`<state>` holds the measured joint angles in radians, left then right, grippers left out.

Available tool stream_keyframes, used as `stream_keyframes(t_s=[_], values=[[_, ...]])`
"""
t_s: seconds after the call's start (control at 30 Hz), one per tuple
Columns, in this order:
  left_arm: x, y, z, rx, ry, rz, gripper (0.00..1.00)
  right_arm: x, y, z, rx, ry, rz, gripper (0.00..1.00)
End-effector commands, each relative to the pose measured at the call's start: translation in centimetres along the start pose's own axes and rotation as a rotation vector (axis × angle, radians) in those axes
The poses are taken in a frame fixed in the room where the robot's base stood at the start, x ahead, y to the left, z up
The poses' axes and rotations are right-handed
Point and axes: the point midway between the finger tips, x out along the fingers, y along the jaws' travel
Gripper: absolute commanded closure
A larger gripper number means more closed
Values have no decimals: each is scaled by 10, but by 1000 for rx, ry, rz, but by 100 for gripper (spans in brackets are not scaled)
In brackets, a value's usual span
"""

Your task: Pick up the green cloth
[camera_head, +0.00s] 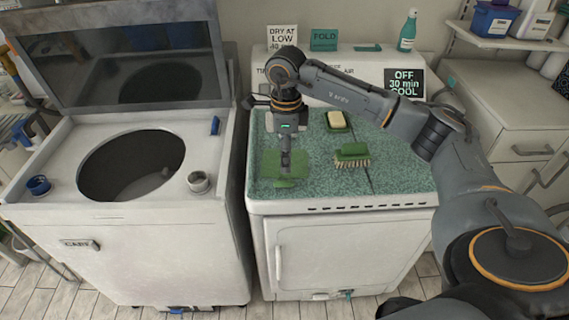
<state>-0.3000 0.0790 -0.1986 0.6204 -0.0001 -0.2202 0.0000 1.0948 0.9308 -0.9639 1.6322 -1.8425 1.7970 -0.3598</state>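The green cloth (269,166) lies on the speckled green top of the right-hand white machine, near its left front. My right arm comes in from the right and reaches across the machine. My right gripper (285,172) points straight down over the cloth, with its fingertips at or just above it. The gripper and its fingers hide the middle of the cloth. The fingers look narrow from here, and I cannot tell whether they hold any fabric. My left gripper is not in view.
A green brush (352,155) and a sponge (337,120) lie to the right on the same top. The left machine (70,205) has its lid up and a round opening. A green bottle (408,32) stands at the back. Shelves and drawers (505,110) are at right.

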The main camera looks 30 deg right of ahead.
Motion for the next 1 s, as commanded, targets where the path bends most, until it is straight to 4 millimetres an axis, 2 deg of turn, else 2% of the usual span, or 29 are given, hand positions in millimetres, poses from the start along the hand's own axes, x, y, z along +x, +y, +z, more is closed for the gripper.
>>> stream_keyframes(t_s=[0.1,0.37,0.5,0.63,0.93,0.97,1.0], values=[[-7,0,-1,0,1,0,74,17,0,0,1,0,2,33],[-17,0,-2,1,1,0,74,36,1,2,0,-1,3,33],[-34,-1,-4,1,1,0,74,56,2,5,0,0,5,33],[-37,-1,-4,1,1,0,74,75,1,5,1,-1,3,33],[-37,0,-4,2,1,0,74,82,0,6,0,-3,0,33],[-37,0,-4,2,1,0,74,82,0,6,0,-3,0,37],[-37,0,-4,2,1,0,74,82,0,6,0,-3,0,45]])
